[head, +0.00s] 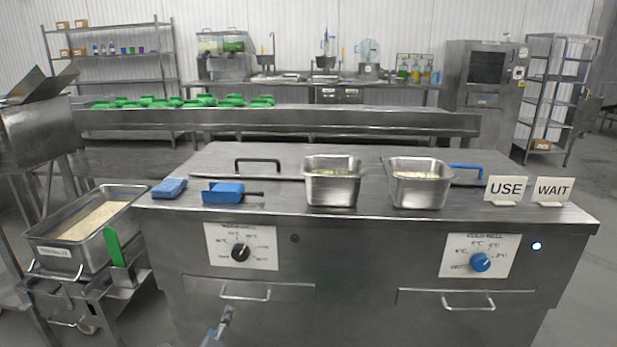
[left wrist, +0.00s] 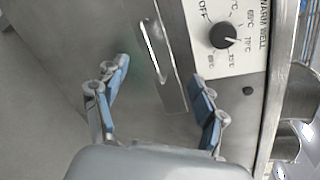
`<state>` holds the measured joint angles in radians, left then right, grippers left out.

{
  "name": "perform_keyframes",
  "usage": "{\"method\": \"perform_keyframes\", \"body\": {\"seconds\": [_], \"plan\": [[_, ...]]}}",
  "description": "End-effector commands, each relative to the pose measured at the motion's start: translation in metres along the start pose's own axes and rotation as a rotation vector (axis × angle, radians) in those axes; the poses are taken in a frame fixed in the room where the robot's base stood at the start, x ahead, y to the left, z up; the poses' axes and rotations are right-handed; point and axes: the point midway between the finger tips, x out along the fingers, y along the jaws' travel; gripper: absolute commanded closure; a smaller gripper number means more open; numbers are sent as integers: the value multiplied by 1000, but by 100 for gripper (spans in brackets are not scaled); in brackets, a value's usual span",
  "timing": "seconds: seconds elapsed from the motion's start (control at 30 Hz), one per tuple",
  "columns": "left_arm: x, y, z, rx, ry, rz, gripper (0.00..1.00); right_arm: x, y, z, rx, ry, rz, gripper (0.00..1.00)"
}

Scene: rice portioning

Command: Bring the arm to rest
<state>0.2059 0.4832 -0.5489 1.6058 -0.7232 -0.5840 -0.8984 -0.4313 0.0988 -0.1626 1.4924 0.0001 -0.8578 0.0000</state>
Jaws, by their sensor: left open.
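My left gripper (head: 222,324) shows at the bottom of the head view, low in front of the left drawer of the steel counter (head: 340,262). In the left wrist view my left gripper (left wrist: 160,74) is open, its two blue-padded fingers spread with nothing between them. Beyond the fingers are the drawer handle (left wrist: 157,50) and the black warm well knob (left wrist: 223,36); the fingers appear clear of both. My right gripper is not in view.
A rice pan (head: 60,258) sits on a cart at left. Floor shows at right.

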Motion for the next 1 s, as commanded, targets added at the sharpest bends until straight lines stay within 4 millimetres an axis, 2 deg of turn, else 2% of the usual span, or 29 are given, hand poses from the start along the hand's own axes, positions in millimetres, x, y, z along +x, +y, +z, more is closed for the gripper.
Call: {"method": "perform_keyframes", "body": {"seconds": [0.03, 0.1, 0.17, 0.2, 0.27, 0.3, 0.4, 0.5, 0.6, 0.8, 0.87, 1.0], "plan": [[-12, 35, -22, -145, 25, 92, 29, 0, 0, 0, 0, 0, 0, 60], [-30, 79, -49, -360, 40, 222, 29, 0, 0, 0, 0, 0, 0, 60], [-49, 115, -71, -532, 39, 335, 29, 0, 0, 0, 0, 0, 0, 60], [-63, 137, -86, -643, 32, 410, 29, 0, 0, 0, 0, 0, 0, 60], [-88, 170, -109, -801, 12, 524, 29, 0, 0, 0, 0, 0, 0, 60], [-105, 190, -124, -904, -7, 600, 29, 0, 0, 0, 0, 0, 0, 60], [-152, 234, -159, -1136, -73, 781, 29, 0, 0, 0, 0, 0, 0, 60], [-197, 265, -189, -1323, -152, 938, 29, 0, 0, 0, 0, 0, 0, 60], [-238, 288, -213, -1472, -237, 1069, 29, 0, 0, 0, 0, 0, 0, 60], [-316, 318, -253, -1709, -427, 1297, 29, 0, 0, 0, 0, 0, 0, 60], [-325, 316, -248, -1717, -443, 1311, 29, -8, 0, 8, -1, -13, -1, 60], [-347, 327, -250, -1695, -445, 1328, 29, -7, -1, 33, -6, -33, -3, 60]]}}
